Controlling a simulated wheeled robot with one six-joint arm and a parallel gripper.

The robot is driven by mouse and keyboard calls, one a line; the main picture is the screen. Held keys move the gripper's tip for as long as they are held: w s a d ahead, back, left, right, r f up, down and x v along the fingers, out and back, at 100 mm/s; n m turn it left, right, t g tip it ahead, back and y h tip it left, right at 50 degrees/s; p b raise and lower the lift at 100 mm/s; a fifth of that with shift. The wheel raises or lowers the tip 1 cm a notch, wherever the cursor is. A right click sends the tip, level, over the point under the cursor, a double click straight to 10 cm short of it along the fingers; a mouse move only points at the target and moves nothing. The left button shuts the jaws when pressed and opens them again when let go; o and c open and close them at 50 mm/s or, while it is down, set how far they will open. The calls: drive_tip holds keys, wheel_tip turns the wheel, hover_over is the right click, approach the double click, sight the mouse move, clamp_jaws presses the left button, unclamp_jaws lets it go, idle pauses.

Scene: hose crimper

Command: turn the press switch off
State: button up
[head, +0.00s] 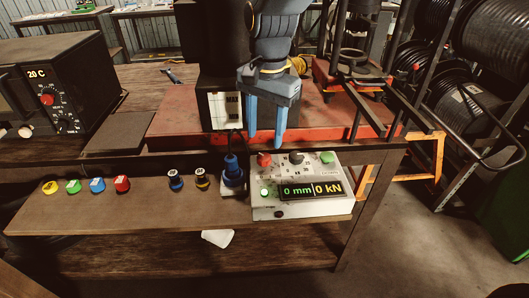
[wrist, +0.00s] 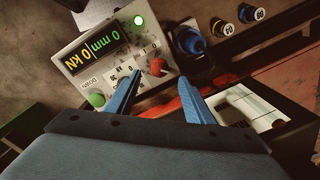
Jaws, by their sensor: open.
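The press control box (head: 300,204) is pale grey, at the front right of the bench, with a lit display (head: 311,190) reading 0 mm and 0 kN. A green lamp (head: 265,192) glows on it; it also shows in the wrist view (wrist: 139,20). Which one is the press switch, I cannot tell for certain. My gripper (head: 266,139) is open and empty above the red knob. In the wrist view the red knob (wrist: 157,67) appears between the fingertips (wrist: 159,76).
A blue plug (head: 233,174) with a cable stands left of the box, close to my fingers. Several coloured caps lie farther left on the shelf. The red press base (head: 180,132) and dark uprights rise behind. The shelf between the caps is clear.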

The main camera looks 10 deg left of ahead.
sight(264, 156)
drive_tip(key=shift+f+p, duration=0.75)
drive_tip(key=shift+f, duration=2.85)
drive_tip(key=c, duration=1)
drive_tip(key=shift+c, duration=0.2)
